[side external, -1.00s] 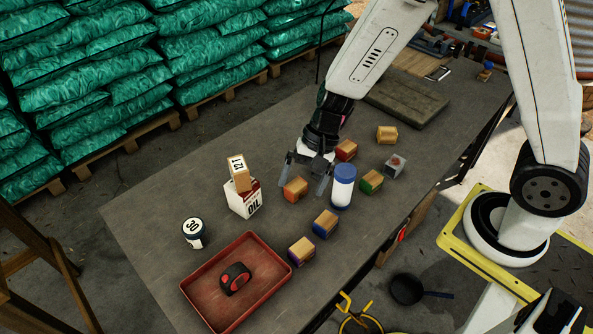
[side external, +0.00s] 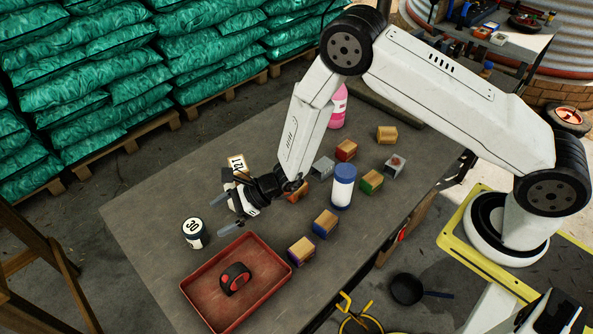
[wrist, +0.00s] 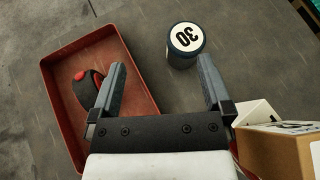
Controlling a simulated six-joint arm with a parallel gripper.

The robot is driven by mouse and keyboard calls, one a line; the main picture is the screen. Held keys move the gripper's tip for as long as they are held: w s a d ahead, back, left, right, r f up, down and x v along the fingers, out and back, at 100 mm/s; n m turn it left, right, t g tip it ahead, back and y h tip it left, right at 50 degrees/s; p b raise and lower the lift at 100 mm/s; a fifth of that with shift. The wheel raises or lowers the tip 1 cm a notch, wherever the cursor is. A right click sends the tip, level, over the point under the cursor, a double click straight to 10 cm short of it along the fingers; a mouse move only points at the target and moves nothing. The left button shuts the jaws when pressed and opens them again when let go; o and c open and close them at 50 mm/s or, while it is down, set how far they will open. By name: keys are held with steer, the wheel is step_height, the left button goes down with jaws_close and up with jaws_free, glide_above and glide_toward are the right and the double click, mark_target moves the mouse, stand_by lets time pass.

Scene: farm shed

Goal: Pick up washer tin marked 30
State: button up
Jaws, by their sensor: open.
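The washer tin marked 30 (side external: 194,233) is a short round dark tin with a white label, upright on the table left of my gripper in the side view. In the wrist view the tin (wrist: 186,45) shows its white lid with 30, ahead of the fingertips and nearer the right finger. My gripper (side external: 222,215) is open and empty, a little to the right of the tin and apart from it.
Several small boxes and a blue-capped bottle (side external: 343,187) stand to the right.

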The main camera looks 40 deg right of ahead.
mark_target(194, 226)
steer(key=shift+w+a+f+m+t+h, duration=0.1)
steer(key=shift+w+f+m+t, duration=0.35)
steer(key=shift+f+m, duration=0.2)
steer(key=shift+w+d+f+m+t+h, duration=0.1)
steer(key=shift+w+f+m+t, duration=0.25)
steer(key=shift+f+m+t, duration=0.25)
steer(key=shift+w+a+f+m+t+h, duration=0.1)
steer(key=shift+w+f+m+t, duration=0.3)
steer(key=shift+f+m, duration=0.25)
steer(key=shift+f, duration=0.1)
steer(key=shift+x, duration=1.3)
steer(key=shift+w, duration=0.1)
steer(key=shift+x, duration=2.5)
steer(key=c, duration=1.1)
